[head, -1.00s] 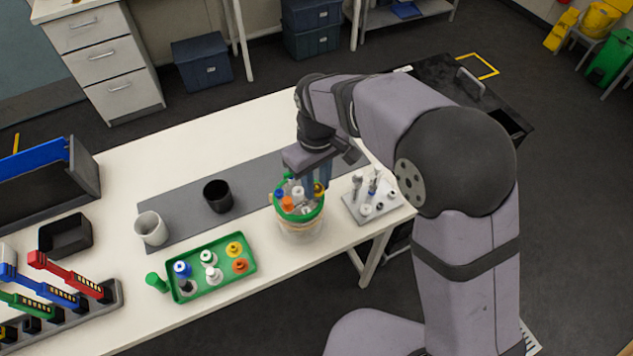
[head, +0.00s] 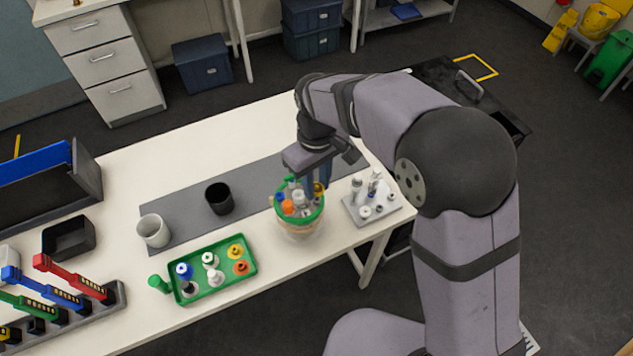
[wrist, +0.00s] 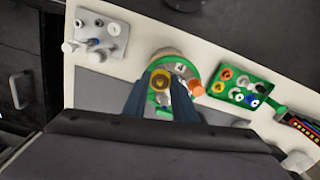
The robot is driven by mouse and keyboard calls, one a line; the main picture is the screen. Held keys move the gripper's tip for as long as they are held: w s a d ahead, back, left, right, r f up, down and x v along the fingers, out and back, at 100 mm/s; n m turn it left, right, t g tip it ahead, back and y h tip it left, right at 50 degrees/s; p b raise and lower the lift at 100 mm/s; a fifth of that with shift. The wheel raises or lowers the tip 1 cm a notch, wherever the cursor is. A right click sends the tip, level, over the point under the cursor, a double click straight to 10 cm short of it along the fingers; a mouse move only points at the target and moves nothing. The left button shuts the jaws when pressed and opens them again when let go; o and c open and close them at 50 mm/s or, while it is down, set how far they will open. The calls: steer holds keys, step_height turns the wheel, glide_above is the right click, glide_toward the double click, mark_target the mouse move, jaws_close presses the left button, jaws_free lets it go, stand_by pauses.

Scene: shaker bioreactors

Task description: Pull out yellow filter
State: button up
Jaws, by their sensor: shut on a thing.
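The bioreactor vessel (head: 299,231) stands near the table's front right, with a green rim and several coloured parts on its top. The yellow filter (head: 319,188) is at the right side of that top, and in the wrist view the filter (wrist: 160,79) lies between my two blue fingers. My gripper (wrist: 161,92) points down over the vessel and is shut on the yellow filter. The filter's lower part is hidden by the fingers and the other parts. An orange part (head: 288,206) and a blue one sit on the same top.
A grey plate with metal fittings (head: 388,209) stands close to the right of the vessel. A green tray (head: 250,266) with several coloured caps is to its left. A black cup (head: 219,199) and a white cup (head: 153,231) stand farther left. The table's back is clear.

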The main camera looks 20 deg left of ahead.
steer(key=shift+r+p, duration=0.85)
steer(key=shift+r, duration=0.4)
